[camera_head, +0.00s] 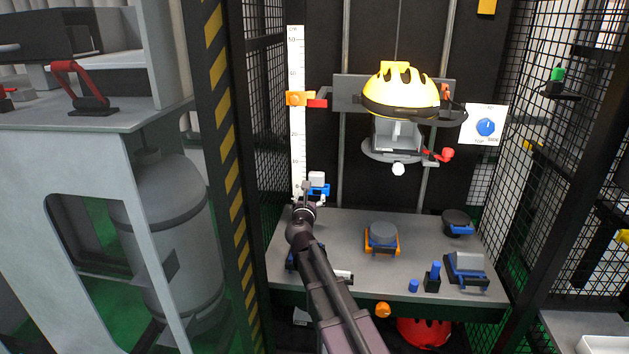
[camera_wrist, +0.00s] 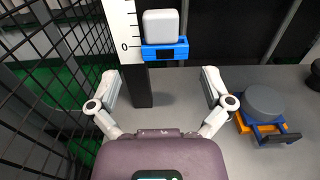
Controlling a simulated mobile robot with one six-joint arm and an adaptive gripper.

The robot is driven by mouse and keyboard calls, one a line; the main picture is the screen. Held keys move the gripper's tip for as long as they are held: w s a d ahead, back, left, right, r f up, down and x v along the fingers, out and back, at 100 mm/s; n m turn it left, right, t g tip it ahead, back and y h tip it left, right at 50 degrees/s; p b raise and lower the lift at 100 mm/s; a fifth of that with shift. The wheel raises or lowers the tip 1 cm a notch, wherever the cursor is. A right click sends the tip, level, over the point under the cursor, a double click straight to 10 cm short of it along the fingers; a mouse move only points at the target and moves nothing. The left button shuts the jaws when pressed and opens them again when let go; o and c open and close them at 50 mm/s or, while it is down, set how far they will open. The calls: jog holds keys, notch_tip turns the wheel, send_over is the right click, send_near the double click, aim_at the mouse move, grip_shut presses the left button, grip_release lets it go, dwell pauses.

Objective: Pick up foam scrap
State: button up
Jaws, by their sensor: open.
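A small white block with rounded edges (camera_head: 317,178), the likeliest foam scrap here, sits on a blue bracket (camera_head: 319,190) beside the zero mark of the white scale. In the wrist view the white block (camera_wrist: 161,24) stands upright on the blue bracket (camera_wrist: 165,50), beyond and above the gap between my fingers. My gripper (camera_wrist: 160,88) is open and empty, its two fingers spread wide, with no contact on the block. In the head view my gripper (camera_head: 306,196) is just in front of and left of the block, above the back left of the bench.
A grey bench (camera_head: 340,232) holds a round grey pad on an orange and blue base (camera_head: 382,236), a dark disc (camera_head: 457,220) and blue pieces. A yellow helmet (camera_head: 400,90) hangs above. Black mesh (camera_wrist: 40,90) stands close on the left, the scale (camera_head: 297,110) behind.

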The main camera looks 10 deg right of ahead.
aim_at(316, 177)
dwell(0.4)
jog(key=shift+x, duration=4.2)
jog(key=shift+x, duration=2.65)
jog(key=shift+f, duration=0.1)
jog(key=c, duration=0.6)
